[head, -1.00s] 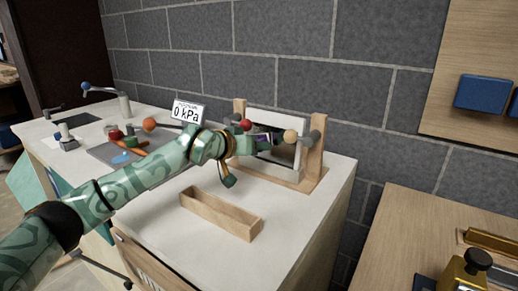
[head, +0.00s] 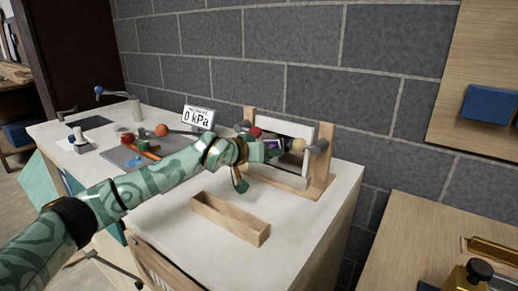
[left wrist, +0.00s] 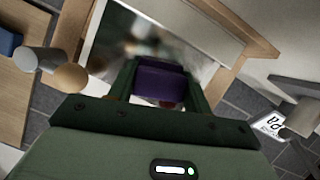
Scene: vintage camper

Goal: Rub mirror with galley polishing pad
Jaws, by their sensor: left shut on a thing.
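The mirror (head: 299,129) has a white frame and stands tilted between wooden posts on the white counter; its glass (left wrist: 110,45) shows blurred reflections in the left wrist view. My left gripper (head: 272,149) is in front of the mirror. It is shut on the purple polishing pad (left wrist: 160,84), which sits between the two fingers and faces the glass. The pad is mostly hidden by the gripper in the head view. I cannot tell whether the pad touches the glass. My right gripper is not in view.
A wooden open box (head: 230,219) lies on the counter in front of the mirror stand. Round-ended knobs (head: 318,147) flank the mirror. The counter's front right is clear.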

